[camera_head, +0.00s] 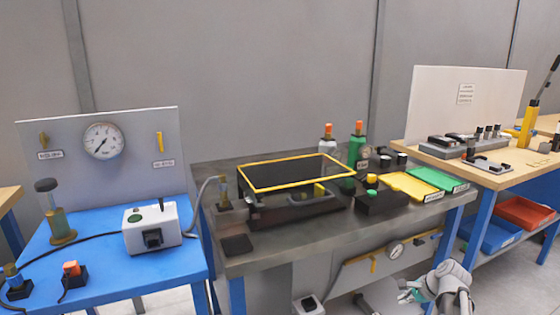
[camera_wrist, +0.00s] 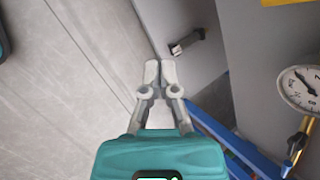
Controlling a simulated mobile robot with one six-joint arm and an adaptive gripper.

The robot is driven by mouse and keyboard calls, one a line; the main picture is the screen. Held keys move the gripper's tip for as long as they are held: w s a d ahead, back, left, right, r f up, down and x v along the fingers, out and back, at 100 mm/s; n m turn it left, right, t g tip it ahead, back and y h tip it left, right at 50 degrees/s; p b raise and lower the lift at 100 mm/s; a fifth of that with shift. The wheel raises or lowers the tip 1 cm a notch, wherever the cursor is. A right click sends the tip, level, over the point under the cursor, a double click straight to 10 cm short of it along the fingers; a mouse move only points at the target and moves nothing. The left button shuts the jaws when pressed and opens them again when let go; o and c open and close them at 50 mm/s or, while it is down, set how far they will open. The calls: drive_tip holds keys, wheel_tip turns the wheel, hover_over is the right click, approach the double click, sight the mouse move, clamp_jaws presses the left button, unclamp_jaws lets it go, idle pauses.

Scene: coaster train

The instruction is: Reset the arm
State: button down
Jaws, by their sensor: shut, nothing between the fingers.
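My gripper (camera_wrist: 160,72) is in the middle of the wrist view, with its two grey fingers brought together and nothing between them. Its teal body fills the bottom of that view. In the head view my arm is low at the right, in front of the middle bench, and my gripper (camera_head: 406,297) there is small, its fingers hard to make out. The gripper is apart from the bench top and touches nothing that I can see.
The middle bench (camera_head: 235,265) carries a yellow-framed black box (camera_head: 268,190), a yellow tray (camera_head: 400,190) and a green tray (camera_head: 445,182). A blue-topped bench (camera_head: 105,280) stands left.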

drive_tip(key=s+a+f+n+g+h, duration=0.2)
drive_tip(key=s+a+n, duration=0.3)
drive_tip(key=a+n, duration=0.45)
drive_tip(key=s+a+f+n+g+h, duration=0.1)
drive_tip(key=s+a+n+g+h, duration=0.35)
drive_tip(key=a, duration=0.75)
wheel_tip(320, 180, up, 30)
drive_tip(key=n+t+y+p, duration=0.1)
drive_tip(key=n+p, duration=0.2)
drive_tip(key=p, duration=2.7)
drive_tip(key=shift+s+d+t+y, duration=0.15)
drive_tip(key=shift+s+t+y, duration=0.2)
drive_tip(key=shift+f, duration=0.1)
